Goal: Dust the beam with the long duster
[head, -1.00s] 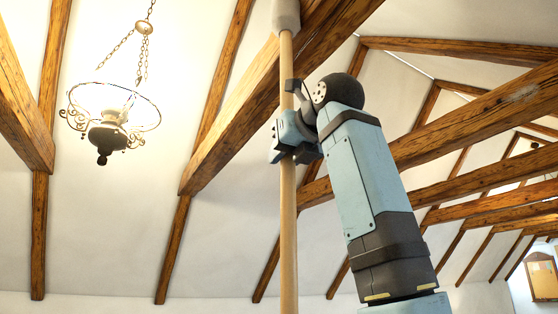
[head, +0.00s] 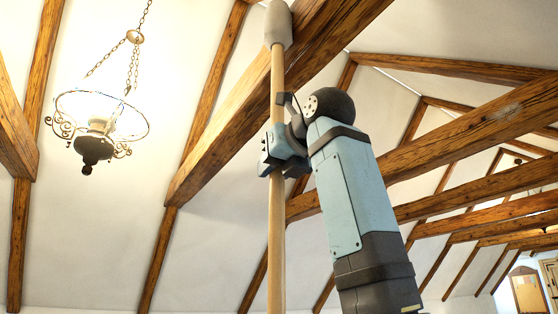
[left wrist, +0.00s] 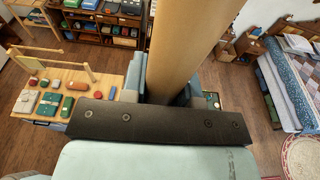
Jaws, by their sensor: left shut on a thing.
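The long duster has a pale wooden handle (head: 277,230) and a grey-white head (head: 278,25), and stands nearly upright in the head view. My left gripper (head: 278,150) is shut on the handle below the head. The handle (left wrist: 185,45) also shows between the fingers in the left wrist view. A thick wooden beam (head: 215,165) slants up behind the duster; I cannot tell whether the head touches it. Another beam (head: 440,145), at the right, bears a pale grey patch (head: 510,112). My right gripper is not in view.
A chandelier (head: 97,125) hangs on chains at the left. More beams (head: 470,185) cross at the right. Below, in the left wrist view, are a table (left wrist: 100,70) with small items, shelves (left wrist: 105,30) and a bed (left wrist: 290,75). Open air surrounds the chandelier.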

